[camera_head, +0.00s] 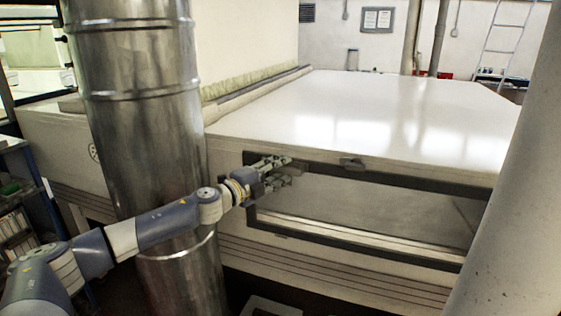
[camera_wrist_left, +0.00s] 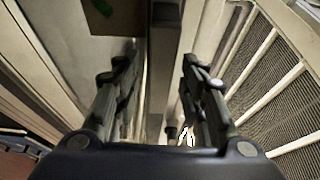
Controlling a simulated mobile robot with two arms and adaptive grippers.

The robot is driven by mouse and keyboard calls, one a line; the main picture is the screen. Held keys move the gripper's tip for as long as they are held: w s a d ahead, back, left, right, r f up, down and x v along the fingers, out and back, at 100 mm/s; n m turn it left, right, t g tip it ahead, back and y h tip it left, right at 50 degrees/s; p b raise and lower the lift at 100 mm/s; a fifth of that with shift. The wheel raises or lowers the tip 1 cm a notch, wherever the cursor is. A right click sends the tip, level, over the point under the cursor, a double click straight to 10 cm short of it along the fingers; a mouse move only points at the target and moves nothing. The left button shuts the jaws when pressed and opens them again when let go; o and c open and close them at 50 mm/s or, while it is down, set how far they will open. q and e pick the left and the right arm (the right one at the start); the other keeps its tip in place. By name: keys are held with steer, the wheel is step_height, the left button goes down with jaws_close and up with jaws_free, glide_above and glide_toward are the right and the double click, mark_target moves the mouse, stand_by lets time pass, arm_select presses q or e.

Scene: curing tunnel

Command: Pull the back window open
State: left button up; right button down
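The window in the side of the pale curing tunnel has a dark frame (camera_head: 350,238). Behind the frame I see a pale recess; I cannot tell whether a pane covers it. A small dark catch (camera_head: 352,163) sits on the frame's top edge. My left gripper (camera_head: 283,172) is at the frame's upper left corner. In the left wrist view the fingers (camera_wrist_left: 162,95) stand apart, with a dark grey upright bar showing between them. I cannot tell whether they touch it. My right gripper is not in view.
A shiny metal duct (camera_head: 145,110) stands upright at the left, close beside my left arm. A pale round column (camera_head: 510,210) fills the right edge. The tunnel's flat white top (camera_head: 370,110) is clear. Blue shelving (camera_head: 35,170) stands at the far left.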

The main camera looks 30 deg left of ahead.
arm_select(q)
steer(key=shift+w+d, duration=0.15)
steer(key=shift+w, duration=0.3)
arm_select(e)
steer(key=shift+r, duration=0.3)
arm_select(q)
jaws_close()
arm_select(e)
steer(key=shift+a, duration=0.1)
arm_select(q)
steer(key=shift+f, duration=0.1)
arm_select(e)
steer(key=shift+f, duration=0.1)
